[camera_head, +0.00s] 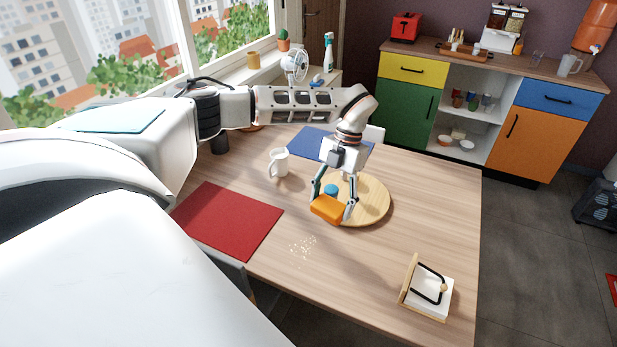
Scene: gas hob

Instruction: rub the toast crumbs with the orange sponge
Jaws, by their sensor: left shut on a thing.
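The orange sponge (327,209) is held between the fingers of my left gripper (333,203), which is shut on it. The sponge shows in front of a round wooden board (374,205), near its front left edge; I cannot tell if it touches the board. The toast crumbs (303,246) lie as a small pale scatter on the wooden table, below and left of the sponge and apart from it. My right gripper is not in view.
A red placemat (228,221) lies left of the crumbs. A white mug (279,163) stands behind them, with a blue placemat (308,143) farther back. A napkin holder (427,288) stands at the front right. The table (355,262) is clear between the crumbs and the holder.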

